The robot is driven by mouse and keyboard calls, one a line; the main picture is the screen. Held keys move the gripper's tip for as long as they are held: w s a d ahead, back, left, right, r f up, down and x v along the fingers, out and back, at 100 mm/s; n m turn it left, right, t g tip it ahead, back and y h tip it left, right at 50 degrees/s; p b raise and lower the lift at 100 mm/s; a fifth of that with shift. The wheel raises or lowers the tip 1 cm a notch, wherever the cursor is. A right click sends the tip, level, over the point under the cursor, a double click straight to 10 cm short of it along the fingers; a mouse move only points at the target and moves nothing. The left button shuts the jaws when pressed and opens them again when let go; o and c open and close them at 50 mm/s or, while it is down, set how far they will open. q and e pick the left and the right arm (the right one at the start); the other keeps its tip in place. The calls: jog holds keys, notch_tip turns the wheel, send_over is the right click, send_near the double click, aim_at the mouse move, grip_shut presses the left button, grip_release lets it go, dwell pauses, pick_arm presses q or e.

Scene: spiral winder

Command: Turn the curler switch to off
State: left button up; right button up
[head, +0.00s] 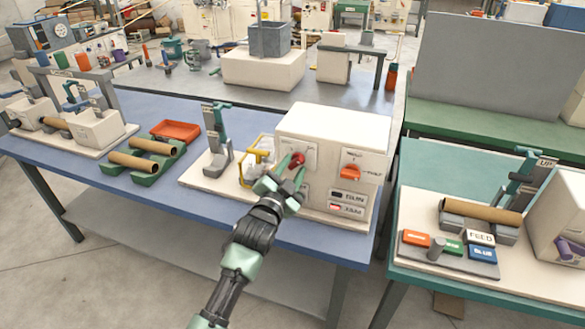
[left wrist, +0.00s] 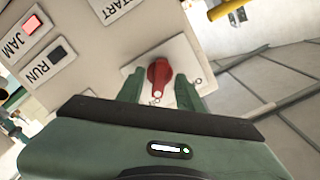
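The winder (head: 330,135) is a cream box on a board at the right end of the blue table. Its red rotary switch (head: 297,159) sits on a pale plate on the front. In the left wrist view the red switch (left wrist: 159,80) lies between my two green fingers, and lettering on its plate is partly hidden. My left gripper (head: 287,168) is open around the switch, with the fingers on either side; I cannot tell whether they touch it. It also shows in the left wrist view (left wrist: 158,88). My right gripper is not in view.
An orange handle (head: 351,171) is on the same front, right of the switch. Below it are a dark RUN window (left wrist: 58,53) and a red-lit JAM window (left wrist: 31,25). A yellow bar frame (head: 246,170) stands close left. A second table (head: 430,165) is at right.

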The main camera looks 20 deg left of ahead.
pick_arm(q)
grip_shut()
jog(key=shift+n, duration=0.3)
jog(key=shift+n+p, duration=0.6)
jog(key=shift+n, duration=0.3)
jog(key=n+p, duration=0.1)
jog(key=n, duration=0.3)
jog(key=shift+p, duration=0.4)
jog(key=n+p, duration=0.1)
jog(key=n, duration=0.4)
jog(key=shift+d, duration=0.1)
jog(key=shift+f+n+p, duration=0.1)
jog(key=shift+n+p, duration=0.55)
jog(key=shift+n, duration=1.55)
